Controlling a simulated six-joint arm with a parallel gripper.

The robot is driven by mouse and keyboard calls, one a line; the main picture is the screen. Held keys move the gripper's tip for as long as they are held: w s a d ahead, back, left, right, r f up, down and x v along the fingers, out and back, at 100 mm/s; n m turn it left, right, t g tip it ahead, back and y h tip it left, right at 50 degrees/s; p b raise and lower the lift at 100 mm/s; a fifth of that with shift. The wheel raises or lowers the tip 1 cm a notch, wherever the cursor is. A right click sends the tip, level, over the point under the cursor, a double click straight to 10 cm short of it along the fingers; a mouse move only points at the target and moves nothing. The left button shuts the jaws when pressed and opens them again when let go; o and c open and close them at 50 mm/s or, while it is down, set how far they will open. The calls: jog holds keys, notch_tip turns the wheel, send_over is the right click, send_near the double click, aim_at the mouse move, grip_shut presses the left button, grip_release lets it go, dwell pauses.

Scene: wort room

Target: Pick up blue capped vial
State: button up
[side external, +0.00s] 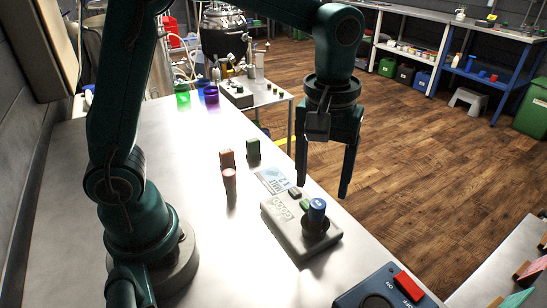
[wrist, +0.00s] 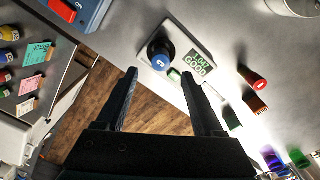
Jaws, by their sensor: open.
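The blue capped vial (side external: 317,210) stands upright in the round dark holder of a grey measuring device (side external: 283,231) on the table. From above, in the wrist view, its blue cap (wrist: 159,61) shows beside the device's display (wrist: 198,62), which reads "GOOD". My gripper (side external: 323,188) is open and empty, pointing down, with its fingertips above the vial's area. In the wrist view, my gripper (wrist: 159,75) has its two fingers apart, with the cap seen between and just beyond the tips. They do not appear to touch it.
A red vial (side external: 229,177), a brown-red block (side external: 227,158) and a green block (side external: 253,149) stand behind the device. A blue box with a red switch (side external: 385,288) lies at the front edge. Green (side external: 182,94) and purple (side external: 211,95) cups stand at the far end.

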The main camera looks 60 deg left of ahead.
aim_at(319, 203)
jog(key=shift+s+d+f, duration=0.15)
jog(key=shift+s+f, duration=0.05)
jog(key=shift+f, duration=2.75)
grip_shut()
